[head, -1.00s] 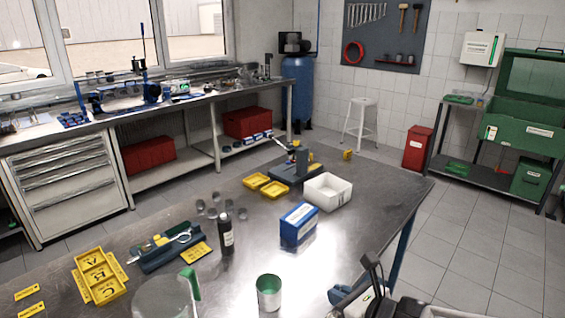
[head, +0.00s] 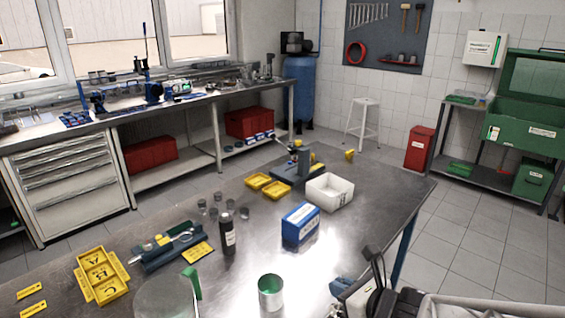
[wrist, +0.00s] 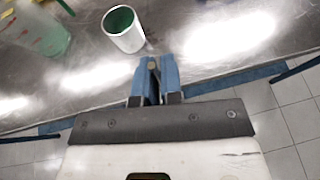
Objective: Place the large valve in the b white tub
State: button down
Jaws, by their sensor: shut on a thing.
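My gripper (wrist: 155,66) has its blue fingers shut on a small grey thing (wrist: 152,66), over the table's front edge in the wrist view. Only a rounded tip shows between the fingers. It looks like the valve, but its size cannot be told. In the head view my gripper (head: 340,287) is at the bottom right, low over the table edge, and the held thing cannot be made out. An open white square tub (head: 331,193) stands on the table behind the blue box, farther back than my gripper. Its inside is only partly visible.
A white can with green inside (head: 270,293) stands close to my gripper. A blue box (head: 300,225) stands in front of the tub. A dark bottle (head: 227,235), small grey cylinders (head: 214,212), yellow trays (head: 262,181) and a lettered yellow tray (head: 100,275) are farther left.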

jog(key=w+d+r+n, duration=0.1)
jog(key=w+d, duration=0.2)
jog(key=w, duration=1.3)
jog(key=w+d+r+g+y, duration=0.1)
jog(key=w+d+r, duration=0.1)
jog(key=w, duration=1.5)
jog(key=w+d+r+n+g+y, duration=0.1)
jog(key=w+d, duration=0.4)
jog(key=w, duration=1.2)
jog(key=shift+w+r+n, duration=0.2)
jog(key=shift+r+n, duration=0.1)
jog(key=shift+r, duration=0.2)
jog(key=shift+f, duration=2.5)
jog(key=shift+f, duration=0.1)
jog(key=shift+f, duration=2.4)
jog(key=shift+f, duration=0.25)
